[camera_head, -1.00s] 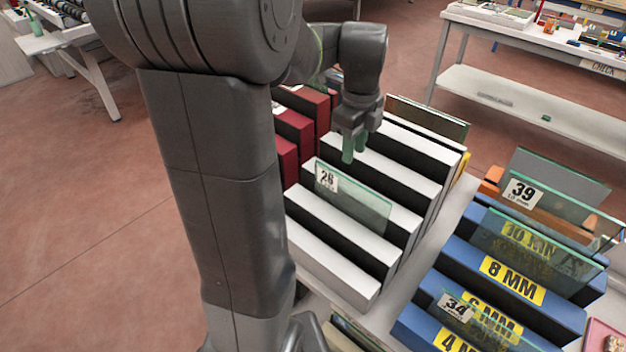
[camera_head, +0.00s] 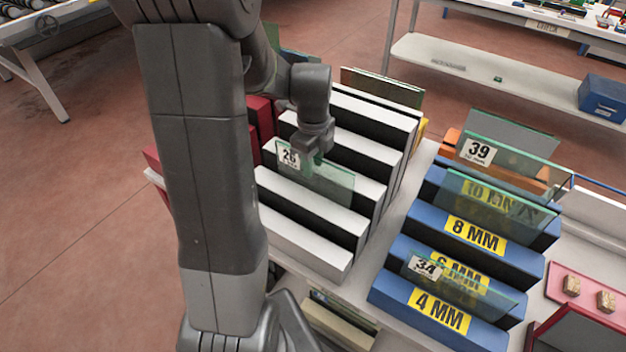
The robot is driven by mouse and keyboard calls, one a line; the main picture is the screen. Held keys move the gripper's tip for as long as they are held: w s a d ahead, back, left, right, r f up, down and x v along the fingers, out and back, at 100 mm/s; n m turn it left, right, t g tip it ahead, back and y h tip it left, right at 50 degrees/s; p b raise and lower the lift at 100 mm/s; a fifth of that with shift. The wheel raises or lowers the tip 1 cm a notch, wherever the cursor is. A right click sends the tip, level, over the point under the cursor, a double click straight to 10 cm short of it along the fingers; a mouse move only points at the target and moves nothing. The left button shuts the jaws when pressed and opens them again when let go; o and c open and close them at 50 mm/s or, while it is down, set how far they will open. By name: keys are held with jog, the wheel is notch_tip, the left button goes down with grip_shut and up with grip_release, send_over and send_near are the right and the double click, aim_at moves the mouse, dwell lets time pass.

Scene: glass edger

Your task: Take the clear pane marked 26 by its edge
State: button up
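The clear pane marked 26 (camera_head: 328,183) stands on edge in a slot of the white-topped rack (camera_head: 300,243). Its white label with 26 is at its upper left. The fingers overlap the pane's edge in this view. I cannot tell whether they touch it or how far apart they are.
Dark red blocks (camera_head: 262,118) stand behind my arm. Another pane (camera_head: 385,85) stands at the rack's far end. A white shelf table (camera_head: 470,70) is beyond.

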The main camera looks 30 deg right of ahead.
jog(key=shift+f, duration=0.6)
grip_shut()
jog(key=shift+r, duration=0.2)
